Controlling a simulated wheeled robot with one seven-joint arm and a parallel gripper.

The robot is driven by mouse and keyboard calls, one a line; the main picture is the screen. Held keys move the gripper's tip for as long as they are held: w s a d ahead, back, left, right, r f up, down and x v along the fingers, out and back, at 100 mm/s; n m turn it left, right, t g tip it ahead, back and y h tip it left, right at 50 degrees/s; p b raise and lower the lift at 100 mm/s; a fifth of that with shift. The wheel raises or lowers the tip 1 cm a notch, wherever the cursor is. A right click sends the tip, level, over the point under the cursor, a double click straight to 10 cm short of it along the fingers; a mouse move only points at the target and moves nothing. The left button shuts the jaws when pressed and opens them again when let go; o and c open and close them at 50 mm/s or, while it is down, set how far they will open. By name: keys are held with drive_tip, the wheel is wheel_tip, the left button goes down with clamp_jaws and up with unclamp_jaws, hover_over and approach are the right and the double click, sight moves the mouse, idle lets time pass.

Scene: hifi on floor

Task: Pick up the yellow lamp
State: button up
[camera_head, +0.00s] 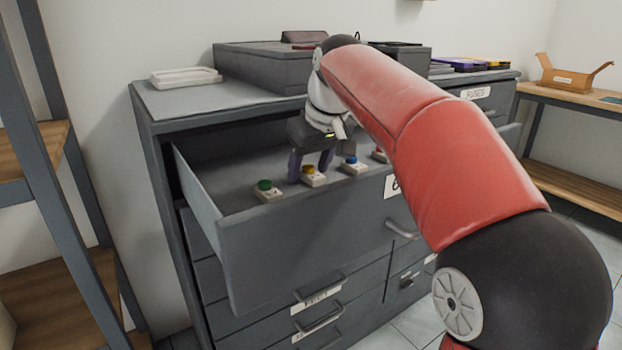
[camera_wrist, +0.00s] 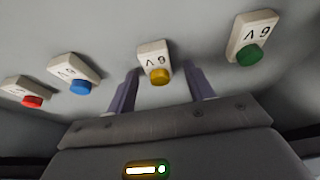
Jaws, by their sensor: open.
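The yellow lamp (camera_head: 313,176) has a small white base marked "6 V" and a yellow cap. It stands in the open top drawer (camera_head: 300,245) of the grey cabinet, in a row with other lamps. It also shows in the wrist view (camera_wrist: 158,66), between and just beyond the fingertips. My gripper (camera_head: 312,168) is inside the drawer, pointing down, with its fingers apart on either side of the yellow lamp. In the wrist view my gripper (camera_wrist: 160,85) holds nothing. In the head view, a finger partly overlaps the lamp's surroundings.
A green lamp (camera_wrist: 248,40) and a blue lamp (camera_wrist: 78,75) flank the yellow one. A red lamp (camera_wrist: 27,93) is farther along; my arm partly covers it in the head view. The drawer walls enclose the row. A white tray (camera_head: 186,77) lies on the cabinet top.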

drive_tip(key=c, duration=1)
drive_tip(key=shift+c, duration=0.2)
drive_tip(key=shift+r, duration=0.2)
